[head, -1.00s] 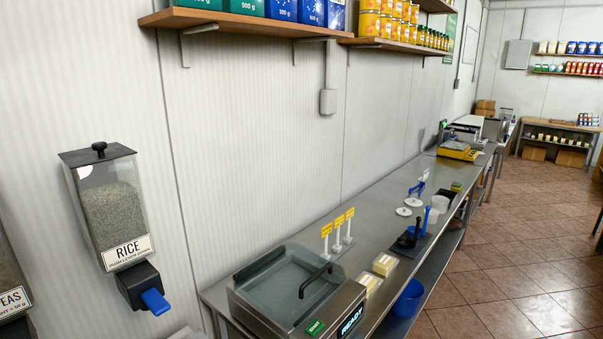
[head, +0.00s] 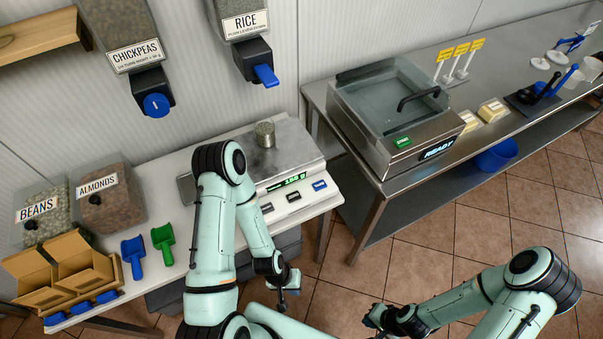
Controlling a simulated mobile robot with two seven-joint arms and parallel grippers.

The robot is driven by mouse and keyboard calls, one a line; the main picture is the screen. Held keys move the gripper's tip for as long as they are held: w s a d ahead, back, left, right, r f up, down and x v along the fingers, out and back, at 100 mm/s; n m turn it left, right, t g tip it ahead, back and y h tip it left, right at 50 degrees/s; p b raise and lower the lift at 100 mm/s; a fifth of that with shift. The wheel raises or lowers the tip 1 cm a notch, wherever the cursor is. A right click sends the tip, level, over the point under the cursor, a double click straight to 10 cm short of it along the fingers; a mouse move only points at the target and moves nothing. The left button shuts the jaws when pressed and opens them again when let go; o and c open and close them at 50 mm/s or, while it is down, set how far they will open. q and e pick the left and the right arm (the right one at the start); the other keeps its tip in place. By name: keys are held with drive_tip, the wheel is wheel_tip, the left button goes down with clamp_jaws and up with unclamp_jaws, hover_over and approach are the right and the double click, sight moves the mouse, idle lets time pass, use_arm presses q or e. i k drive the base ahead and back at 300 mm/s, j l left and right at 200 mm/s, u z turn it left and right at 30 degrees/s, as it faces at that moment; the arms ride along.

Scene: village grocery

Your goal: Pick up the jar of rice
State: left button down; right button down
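A small jar (head: 265,134), grey-green and seemingly filled with grain, stands upright on the silver plate of the scale (head: 290,150). The scale's green display is lit with a reading near 150 g. My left gripper (head: 288,293) hangs in front of the weighing table's front edge, well short of the jar and apart from it. My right gripper (head: 376,318) is low over the tiled floor at the bottom centre, far from the jar. Neither shows anything in its fingers, and their opening is too small to judge.
The rice dispenser (head: 243,25) and chickpeas dispenser (head: 125,45) hang above. A steel counter (head: 370,165) with a READY machine (head: 395,115) is at right.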

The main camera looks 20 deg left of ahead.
sight(265, 131)
drive_tip(key=l+u, duration=0.2)
drive_tip(key=u, duration=0.2)
drive_tip(key=l+u, duration=0.2)
drive_tip(key=u, duration=0.15)
drive_tip(key=k+l+u, duration=0.15)
drive_tip(key=u, duration=0.25)
